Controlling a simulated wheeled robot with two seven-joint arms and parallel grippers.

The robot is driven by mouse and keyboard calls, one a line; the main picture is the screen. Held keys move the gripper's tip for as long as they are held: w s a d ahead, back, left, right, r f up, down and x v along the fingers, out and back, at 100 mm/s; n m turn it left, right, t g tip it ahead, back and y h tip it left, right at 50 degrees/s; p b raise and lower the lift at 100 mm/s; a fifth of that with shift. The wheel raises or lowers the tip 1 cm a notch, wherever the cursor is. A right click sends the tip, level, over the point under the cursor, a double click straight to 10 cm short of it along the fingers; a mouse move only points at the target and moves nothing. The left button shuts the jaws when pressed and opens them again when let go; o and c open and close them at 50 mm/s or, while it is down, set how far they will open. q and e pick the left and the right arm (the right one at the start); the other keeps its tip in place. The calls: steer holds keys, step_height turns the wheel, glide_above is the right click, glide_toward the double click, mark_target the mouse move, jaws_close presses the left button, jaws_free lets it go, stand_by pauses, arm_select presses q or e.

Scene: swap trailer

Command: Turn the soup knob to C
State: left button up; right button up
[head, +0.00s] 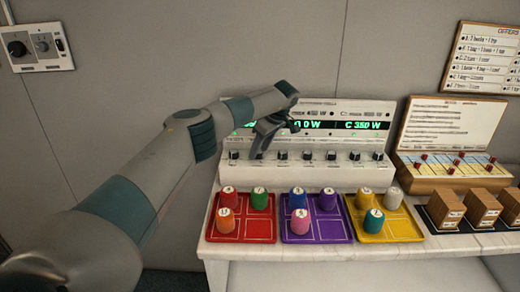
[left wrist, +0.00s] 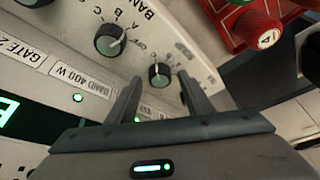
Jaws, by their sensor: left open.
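A cream control panel (head: 345,175) stands at the back of the table with a row of small dark knobs along its lower front. My left gripper (head: 258,152) is open at the left part of this row and hides part of the panel. In the left wrist view, a small dark knob (left wrist: 159,75) with a pale pointer shows between the open fingertips (left wrist: 160,84). "OFF" is printed near it. A neighbouring knob (left wrist: 110,40) stands beside it, marked "BAND" and with letters. My right gripper is not in view.
A red tray (head: 262,230), a purple tray (head: 335,232) and a yellow tray (head: 408,228) with coloured pegs lie before the panel. A wooden board (head: 450,185) and brown boxes (head: 483,207) stand at right. A green display (head: 365,125) tops the panel.

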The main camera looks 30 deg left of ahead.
arm_select(q)
steer(key=shift+d+r, duration=0.2)
steer(key=shift+r, duration=0.35)
steer(key=b+v, duration=0.2)
steer(key=v, duration=1.4)
steer(key=shift+b, duration=0.3)
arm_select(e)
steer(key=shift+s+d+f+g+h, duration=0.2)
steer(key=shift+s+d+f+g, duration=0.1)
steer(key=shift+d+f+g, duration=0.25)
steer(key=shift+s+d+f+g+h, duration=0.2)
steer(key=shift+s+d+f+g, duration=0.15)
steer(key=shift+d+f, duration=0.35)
arm_select(q)
steer(key=shift+s, duration=0.1)
